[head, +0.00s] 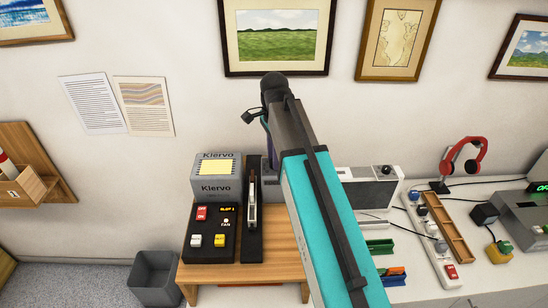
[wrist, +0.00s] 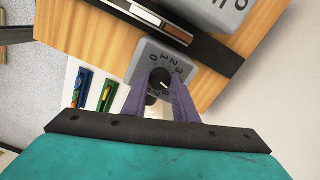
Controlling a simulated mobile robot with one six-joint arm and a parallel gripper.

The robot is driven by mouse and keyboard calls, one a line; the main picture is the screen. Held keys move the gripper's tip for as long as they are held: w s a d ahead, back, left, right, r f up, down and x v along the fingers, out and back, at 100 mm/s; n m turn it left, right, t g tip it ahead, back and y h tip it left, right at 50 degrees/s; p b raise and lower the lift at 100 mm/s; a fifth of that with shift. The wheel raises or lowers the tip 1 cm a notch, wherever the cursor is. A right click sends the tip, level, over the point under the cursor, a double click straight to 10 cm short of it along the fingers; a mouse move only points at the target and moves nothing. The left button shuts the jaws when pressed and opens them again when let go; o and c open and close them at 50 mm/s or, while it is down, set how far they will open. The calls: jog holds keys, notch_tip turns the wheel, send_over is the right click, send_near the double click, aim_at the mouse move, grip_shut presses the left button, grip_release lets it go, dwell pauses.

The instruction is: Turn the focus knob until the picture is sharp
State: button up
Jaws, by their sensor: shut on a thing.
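In the wrist view, a dark round knob (wrist: 159,78) sits on a small grey box (wrist: 178,66) with numbers around its dial. A pale pointer mark on the knob faces the lower right. My gripper (wrist: 162,86) has its two purple fingers shut on the knob from both sides. The fingers cover some of the dial numbers. In the head view my teal and black arm hides the knob, and part of the grey box (head: 268,178) shows beside it. I cannot tell which surface carries the focused picture, or whether it is sharp.
On the wooden table (head: 265,272) stand a grey Klervo box (head: 217,178) with a yellow panel and a black switch panel (head: 212,232). A grey bin (head: 154,278) stands on the floor at left. A white device (head: 372,188) and red headphones (head: 463,155) are at right.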

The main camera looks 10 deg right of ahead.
jog(key=o, duration=1.1)
jog(key=shift+c, duration=0.2)
jog(key=shift+r, duration=0.15)
notch_tip(320, 180, up, 14)
jog(key=shift+f, duration=0.2)
dwell(0.5)
